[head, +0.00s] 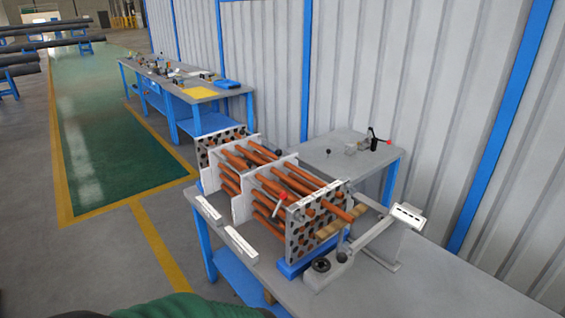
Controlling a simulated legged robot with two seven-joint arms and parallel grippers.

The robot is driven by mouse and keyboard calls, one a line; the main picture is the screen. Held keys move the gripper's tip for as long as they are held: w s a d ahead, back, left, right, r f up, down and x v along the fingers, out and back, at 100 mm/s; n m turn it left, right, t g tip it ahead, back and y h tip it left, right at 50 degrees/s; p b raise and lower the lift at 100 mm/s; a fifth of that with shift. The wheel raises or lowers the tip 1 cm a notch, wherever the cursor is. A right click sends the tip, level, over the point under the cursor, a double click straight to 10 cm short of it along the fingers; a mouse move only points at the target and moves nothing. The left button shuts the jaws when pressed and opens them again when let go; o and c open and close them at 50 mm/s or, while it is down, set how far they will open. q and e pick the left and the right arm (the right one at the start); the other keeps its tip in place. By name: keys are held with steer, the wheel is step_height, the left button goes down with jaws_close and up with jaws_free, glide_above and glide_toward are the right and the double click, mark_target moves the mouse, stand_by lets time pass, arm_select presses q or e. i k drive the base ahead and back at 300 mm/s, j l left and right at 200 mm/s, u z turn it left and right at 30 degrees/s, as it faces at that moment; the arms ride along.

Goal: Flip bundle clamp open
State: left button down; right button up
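A tube bundle of orange-brown tubes (236,162) lies in a rack of pale upright plates on the grey workbench. The near perforated end plate (318,226) has several dark holes, and some tubes stick out past it. A small lever with a red tip (281,197) stands at the upper left of this end plate; it may be the bundle clamp, but its state is too small to tell. A black upright clamp-like tool (372,140) with a red tip stands farther back on the bench. Neither of my grippers is in view.
A pale fixture with a tilted arm (375,226) and a dark round socket (321,265) stands right of the bundle. The bench's near right part (440,290) is clear. A second workbench (190,93) holds small parts. A corrugated wall (430,90) stands behind.

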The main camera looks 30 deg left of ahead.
mark_target(284, 195)
steer(key=i+j, duration=0.3)
steer(key=j, duration=0.15)
steer(key=i+j, duration=0.35)
steer(key=j, duration=0.15)
steer(key=i+j, duration=0.3)
steer(key=j, duration=0.15)
